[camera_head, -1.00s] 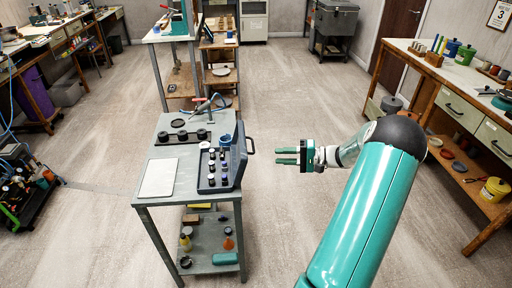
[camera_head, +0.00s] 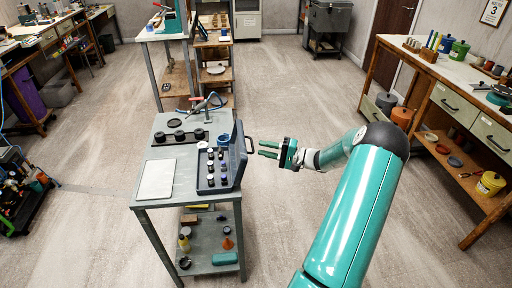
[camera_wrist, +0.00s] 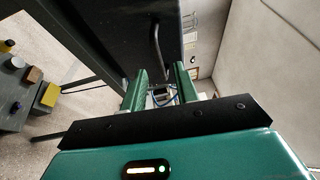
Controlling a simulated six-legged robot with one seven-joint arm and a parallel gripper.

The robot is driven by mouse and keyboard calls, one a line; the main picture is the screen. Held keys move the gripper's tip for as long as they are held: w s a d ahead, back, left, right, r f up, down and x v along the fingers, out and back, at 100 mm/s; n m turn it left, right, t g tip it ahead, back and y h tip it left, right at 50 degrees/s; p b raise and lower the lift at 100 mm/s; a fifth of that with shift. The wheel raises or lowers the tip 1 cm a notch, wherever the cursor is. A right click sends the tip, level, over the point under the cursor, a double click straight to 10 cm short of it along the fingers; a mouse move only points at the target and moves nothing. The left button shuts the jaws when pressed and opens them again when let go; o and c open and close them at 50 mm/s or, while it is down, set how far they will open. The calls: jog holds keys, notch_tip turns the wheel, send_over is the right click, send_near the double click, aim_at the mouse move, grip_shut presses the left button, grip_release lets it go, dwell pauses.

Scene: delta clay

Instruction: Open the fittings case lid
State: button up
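The blue-grey fittings case (camera_head: 206,187) lies on the metal table, with dark and pale fittings inside. Its lid (camera_head: 238,158) stands up, roughly upright, along the case's right side. A dark handle (camera_head: 250,144) sticks out from the lid's outer side. My gripper (camera_head: 267,149) is just right of the lid, its green fingers apart and pointing left, with nothing between them. In the wrist view my gripper (camera_wrist: 161,92) is open. The handle (camera_wrist: 154,42) shows beyond the fingertips, against the dark lid (camera_wrist: 112,32). They look apart, but the exact gap is unclear.
The metal table (camera_head: 190,205) also holds a white board (camera_head: 157,180), a dark strip with round black parts (camera_head: 178,137) and a hose tool (camera_head: 207,104). Bottles and boxes sit on its lower shelf (camera_head: 211,262). Floor right of the table is clear up to a wooden bench (camera_head: 455,80).

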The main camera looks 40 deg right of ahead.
aim_at(243, 152)
jog(key=shift+x, duration=1.85)
jog(key=shift+c, duration=0.2)
grip_shut()
jog(key=w+a+r+g+h, duration=0.1)
jog(key=w+a+r+n+g+h, duration=0.1)
jog(key=a, duration=0.1)
jog(key=shift+r+g, duration=0.4)
